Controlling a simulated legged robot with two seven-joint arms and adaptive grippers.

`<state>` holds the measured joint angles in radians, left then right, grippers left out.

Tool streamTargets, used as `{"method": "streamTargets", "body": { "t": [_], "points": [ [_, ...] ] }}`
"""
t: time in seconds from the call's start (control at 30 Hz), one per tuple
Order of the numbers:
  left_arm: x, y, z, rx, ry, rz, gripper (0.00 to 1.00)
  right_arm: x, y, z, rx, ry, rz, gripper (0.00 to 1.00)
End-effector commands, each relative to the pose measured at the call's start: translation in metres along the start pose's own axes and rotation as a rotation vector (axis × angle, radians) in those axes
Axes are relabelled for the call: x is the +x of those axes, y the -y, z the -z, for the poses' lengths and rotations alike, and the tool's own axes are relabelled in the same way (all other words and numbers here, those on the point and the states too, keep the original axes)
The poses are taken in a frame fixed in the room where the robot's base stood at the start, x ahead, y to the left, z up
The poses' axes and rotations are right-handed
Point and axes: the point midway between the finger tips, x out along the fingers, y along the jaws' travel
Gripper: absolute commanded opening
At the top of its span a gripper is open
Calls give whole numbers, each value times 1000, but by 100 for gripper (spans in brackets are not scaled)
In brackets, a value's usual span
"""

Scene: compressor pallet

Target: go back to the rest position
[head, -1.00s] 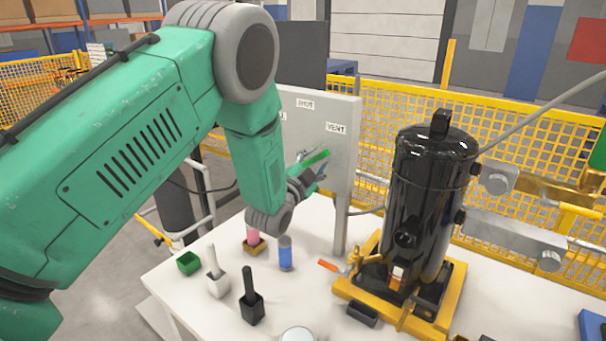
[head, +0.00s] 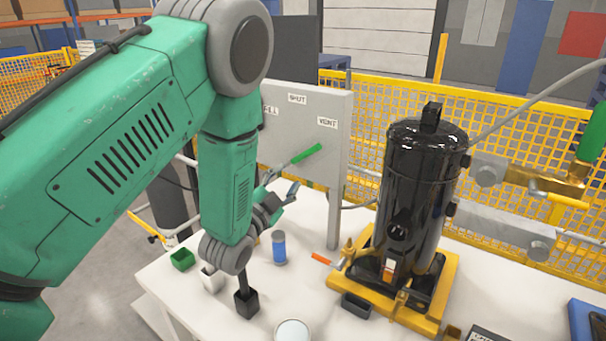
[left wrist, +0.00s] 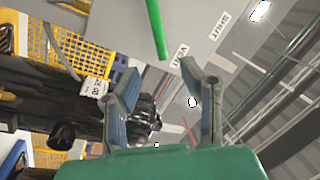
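My left gripper (head: 279,189) is open and empty, in front of the lower left part of the grey panel (head: 337,185). In the left wrist view its two fingers (left wrist: 168,80) stand apart with nothing between them. The green lever (head: 306,154) on the panel is above and right of the fingers, apart from them, and its free end points up towards the VENT label (head: 327,122). The lever also shows at the top of the left wrist view (left wrist: 157,28). My right gripper is not in view.
A black compressor (head: 420,190) stands on a yellow base (head: 437,321) right of the panel. A blue-banded jar (head: 279,247), a black holder (head: 247,303), a white holder (head: 211,280) and a green box (head: 182,259) stand on the white table (head: 313,303) below my arm. Yellow mesh fencing is behind.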

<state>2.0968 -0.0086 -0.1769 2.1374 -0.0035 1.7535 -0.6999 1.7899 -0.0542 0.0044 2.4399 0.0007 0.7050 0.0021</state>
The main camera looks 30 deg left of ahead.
Motion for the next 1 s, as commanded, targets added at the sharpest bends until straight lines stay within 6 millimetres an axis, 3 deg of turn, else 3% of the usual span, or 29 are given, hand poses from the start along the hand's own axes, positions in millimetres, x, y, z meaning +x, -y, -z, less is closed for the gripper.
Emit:
{"method": "streamTargets", "body": {
  "t": [0.27,0.37,0.43,0.57,0.7,0.83,1.0],
  "points": [
    [-4,-6,-7,-16,24,-21,36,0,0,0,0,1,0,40],
    [-20,-31,-26,-73,112,-97,36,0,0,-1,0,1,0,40],
    [-40,-57,-47,-135,214,-178,36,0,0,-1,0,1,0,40],
    [-96,-110,-87,-269,452,-340,36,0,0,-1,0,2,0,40],
    [-170,-156,-117,-395,717,-484,36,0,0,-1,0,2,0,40],
    [-247,-188,-133,-494,979,-594,36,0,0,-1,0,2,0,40],
    [-353,-211,-136,-589,1333,-700,36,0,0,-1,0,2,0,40]
  ]
}}
